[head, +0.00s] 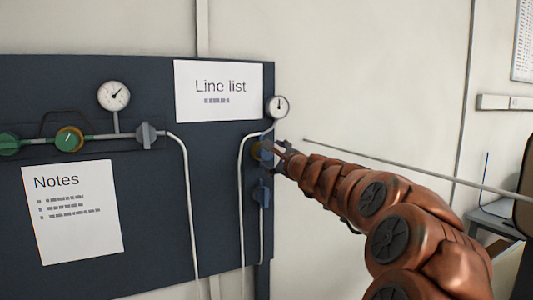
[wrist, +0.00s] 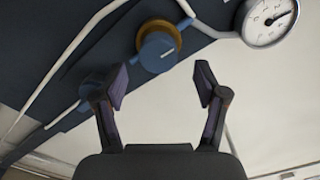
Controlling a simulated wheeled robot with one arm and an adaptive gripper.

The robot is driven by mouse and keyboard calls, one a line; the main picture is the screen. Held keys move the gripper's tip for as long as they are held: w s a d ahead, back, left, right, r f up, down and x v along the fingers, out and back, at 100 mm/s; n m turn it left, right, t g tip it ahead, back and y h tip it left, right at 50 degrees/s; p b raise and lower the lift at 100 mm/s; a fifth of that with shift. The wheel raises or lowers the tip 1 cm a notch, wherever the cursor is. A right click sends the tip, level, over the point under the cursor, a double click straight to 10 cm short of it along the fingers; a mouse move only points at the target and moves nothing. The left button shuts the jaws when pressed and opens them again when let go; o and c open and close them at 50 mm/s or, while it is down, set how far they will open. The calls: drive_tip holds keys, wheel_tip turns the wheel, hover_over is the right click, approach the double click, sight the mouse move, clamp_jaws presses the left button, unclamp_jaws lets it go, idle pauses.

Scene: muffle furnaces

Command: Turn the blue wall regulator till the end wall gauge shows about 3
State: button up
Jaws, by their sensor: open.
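The blue regulator knob (wrist: 158,52) with its brass-coloured collar sits on the dark wall panel, just beyond my fingertips in the wrist view. In the head view the regulator (head: 261,150) is at the panel's right edge, partly hidden by my gripper (head: 279,150). My gripper is open and empty, its fingers (wrist: 162,86) spread with the knob ahead of the gap, apart from it as far as I can tell. The round white end gauge (head: 277,106) is above the regulator, its needle roughly upright. It also shows in the wrist view (wrist: 270,18), tilted; its numbers are too small to read.
A blue valve handle (head: 262,193) is just below the regulator. White pipes (head: 241,190) run close beside it. A second gauge (head: 114,96), a green-knobbed regulator (head: 69,139) and a grey valve (head: 148,135) are farther left.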

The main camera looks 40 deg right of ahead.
sight(268, 154)
drive_tip(key=shift+p+x, duration=0.45)
drive_tip(key=shift+x, duration=2.1)
drive_tip(key=c, duration=1.1)
drive_tip(key=shift+c, duration=0.3)
drive_tip(key=shift+f+b, duration=0.1)
drive_tip(key=shift+b, duration=0.2)
drive_tip(key=o, duration=1.2)
drive_tip(key=shift+c, duration=0.2)
drive_tip(key=shift+s, duration=0.1)
